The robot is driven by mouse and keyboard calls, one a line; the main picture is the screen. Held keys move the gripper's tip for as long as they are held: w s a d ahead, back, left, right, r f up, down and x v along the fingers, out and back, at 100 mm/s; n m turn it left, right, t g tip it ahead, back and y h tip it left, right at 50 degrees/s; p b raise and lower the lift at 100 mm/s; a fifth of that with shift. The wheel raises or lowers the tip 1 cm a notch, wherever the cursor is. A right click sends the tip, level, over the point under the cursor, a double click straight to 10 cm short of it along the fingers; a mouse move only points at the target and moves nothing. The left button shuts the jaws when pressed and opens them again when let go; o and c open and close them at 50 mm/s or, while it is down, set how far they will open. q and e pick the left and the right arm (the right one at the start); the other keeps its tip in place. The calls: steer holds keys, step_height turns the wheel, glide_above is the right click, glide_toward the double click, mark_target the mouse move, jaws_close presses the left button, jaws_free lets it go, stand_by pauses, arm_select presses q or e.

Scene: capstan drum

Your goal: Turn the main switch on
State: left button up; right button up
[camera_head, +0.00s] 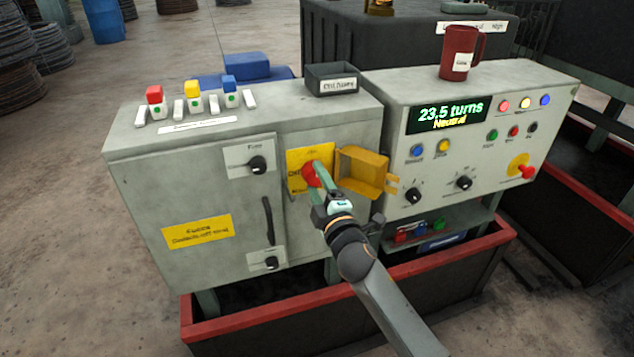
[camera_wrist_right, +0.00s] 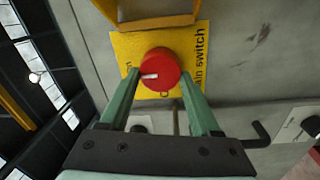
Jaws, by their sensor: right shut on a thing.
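The main switch is a red round knob (camera_head: 311,175) on a yellow plate (camera_head: 296,156) on the front of the grey cabinet. It also shows in the right wrist view as a red knob (camera_wrist_right: 160,69) with a white mark on the left of its face. The plate in that view (camera_wrist_right: 190,42) reads "ain switch". My right gripper (camera_head: 318,180) has its green fingers on both sides of the knob and is shut on it; the fingers hide part of the knob in the head view. A yellow cover (camera_head: 362,172) hangs open beside the plate. My left gripper is not in view.
A black handle (camera_head: 268,220) and two black knobs (camera_head: 257,165) are on the cabinet front near my right arm. The control panel (camera_head: 470,130) on the right reads "23.5 turns Neutral". A red mug (camera_head: 459,52) and a black tray (camera_head: 331,80) stand on top.

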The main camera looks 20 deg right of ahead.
steer(key=o, duration=1.4)
steer(key=shift+s, duration=0.1)
steer(key=s, duration=1.2)
steer(key=shift+s+d+f, duration=0.15)
steer(key=shift+d+f, duration=0.1)
steer(key=shift+f, duration=0.1)
